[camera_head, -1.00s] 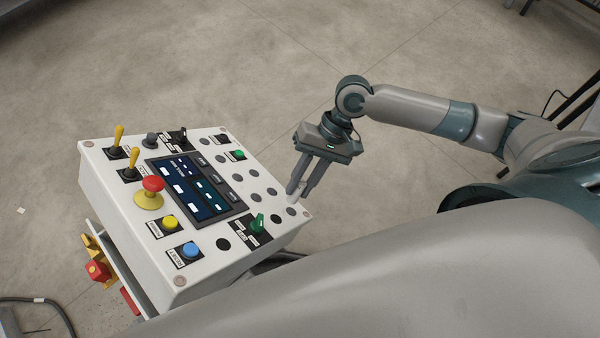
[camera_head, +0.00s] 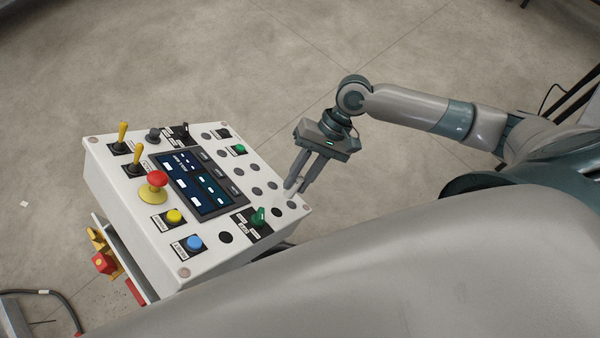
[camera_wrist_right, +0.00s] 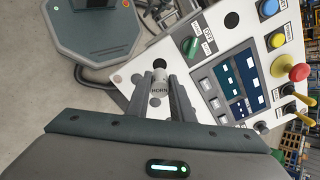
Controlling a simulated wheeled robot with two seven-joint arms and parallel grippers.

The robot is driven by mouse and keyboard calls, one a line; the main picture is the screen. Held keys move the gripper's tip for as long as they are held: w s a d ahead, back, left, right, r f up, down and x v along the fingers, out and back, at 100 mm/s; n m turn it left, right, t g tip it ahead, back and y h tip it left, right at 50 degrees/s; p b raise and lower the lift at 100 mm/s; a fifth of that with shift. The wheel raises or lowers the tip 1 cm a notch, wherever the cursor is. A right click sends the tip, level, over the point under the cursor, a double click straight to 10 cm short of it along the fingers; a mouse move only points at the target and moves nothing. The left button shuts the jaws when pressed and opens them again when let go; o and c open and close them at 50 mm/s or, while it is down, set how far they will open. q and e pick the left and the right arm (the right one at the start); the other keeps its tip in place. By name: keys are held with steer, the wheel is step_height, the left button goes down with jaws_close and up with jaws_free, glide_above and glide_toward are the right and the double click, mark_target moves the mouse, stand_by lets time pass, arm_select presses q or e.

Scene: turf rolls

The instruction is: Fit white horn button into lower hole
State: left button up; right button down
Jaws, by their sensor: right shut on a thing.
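A dark round hole (camera_wrist_right: 159,64) shows just beyond the button in the right wrist view. Another open black hole (camera_head: 225,237) is near the panel's front edge, left of the green rotary switch. I cannot tell whether the button touches the panel. My left gripper is not in view.
The panel carries a screen (camera_head: 197,184), a red mushroom button (camera_head: 157,180), yellow toggle levers (camera_head: 123,132), a yellow button (camera_head: 174,216), a blue button (camera_head: 194,243) and a green rotary switch (camera_head: 259,215). Several grey discs or holes lie right of the screen.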

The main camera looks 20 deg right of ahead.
mark_target(288, 196)
steer(key=shift+x, duration=2.65)
steer(key=shift+p, duration=1.55)
steer(key=shift+x, duration=1.7)
stand_by(0.5)
steer(key=c, duration=1.5)
jaws_free()
steer(key=shift+o, duration=0.2)
steer(key=shift+d, duration=0.15)
steer(key=shift+w+d+r+b, duration=0.25)
steer(key=shift+d+r+b, duration=0.1)
steer(key=shift+r, duration=0.15)
steer(key=b+v, duration=0.4)
steer(key=v, duration=1.2)
